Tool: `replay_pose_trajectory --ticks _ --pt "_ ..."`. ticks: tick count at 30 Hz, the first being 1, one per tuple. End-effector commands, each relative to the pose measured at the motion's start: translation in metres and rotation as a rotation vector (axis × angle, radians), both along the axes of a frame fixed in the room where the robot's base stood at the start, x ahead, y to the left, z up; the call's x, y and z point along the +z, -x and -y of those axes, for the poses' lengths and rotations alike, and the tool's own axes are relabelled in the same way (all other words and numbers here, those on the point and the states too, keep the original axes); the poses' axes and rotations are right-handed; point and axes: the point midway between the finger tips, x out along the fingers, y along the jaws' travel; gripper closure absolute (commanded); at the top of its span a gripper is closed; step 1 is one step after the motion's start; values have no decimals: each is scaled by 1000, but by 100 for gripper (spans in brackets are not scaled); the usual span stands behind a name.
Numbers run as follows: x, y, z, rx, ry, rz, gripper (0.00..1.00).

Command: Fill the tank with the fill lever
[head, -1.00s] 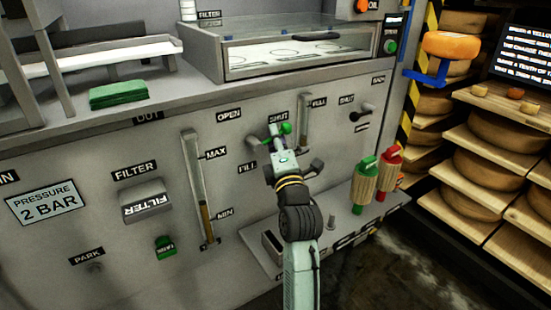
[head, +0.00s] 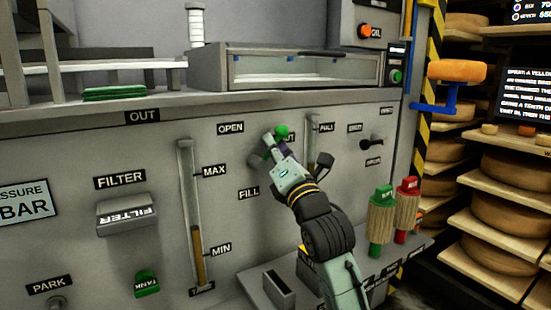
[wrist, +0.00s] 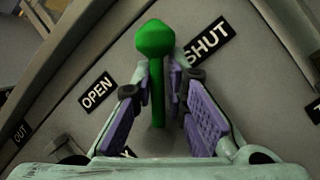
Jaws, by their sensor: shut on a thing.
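The fill lever has a green knob (head: 281,131) and a green shaft. In the wrist view the lever (wrist: 157,90) stands between the OPEN label (wrist: 96,92) and the SHUT label (wrist: 207,41), nearer SHUT. My gripper (head: 273,146) is shut on the lever, its purple-padded fingers (wrist: 158,80) on both sides of the shaft below the knob. In the head view my gripper hides most of the shaft and the SHUT label. The tank gauge (head: 189,180) holds amber liquid (head: 199,255) low in the tube, a little above the MIN label (head: 220,250).
A dark-knobbed lever (head: 372,142) is right of my gripper, and another dark knob (head: 325,160) is close beside it. A filter box (head: 126,213) sticks out at left.

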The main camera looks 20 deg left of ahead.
Motion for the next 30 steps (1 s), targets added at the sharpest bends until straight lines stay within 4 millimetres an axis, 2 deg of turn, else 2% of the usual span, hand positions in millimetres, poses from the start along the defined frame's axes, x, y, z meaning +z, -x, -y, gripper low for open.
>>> replay_pose_trajectory --ticks 13,14,21,30 --pt "1 -2 4 -8 5 10 100" --pt "1 -2 4 -8 5 10 86" --pt "1 -1 2 -5 4 9 70" --pt "1 0 1 -2 5 10 70"
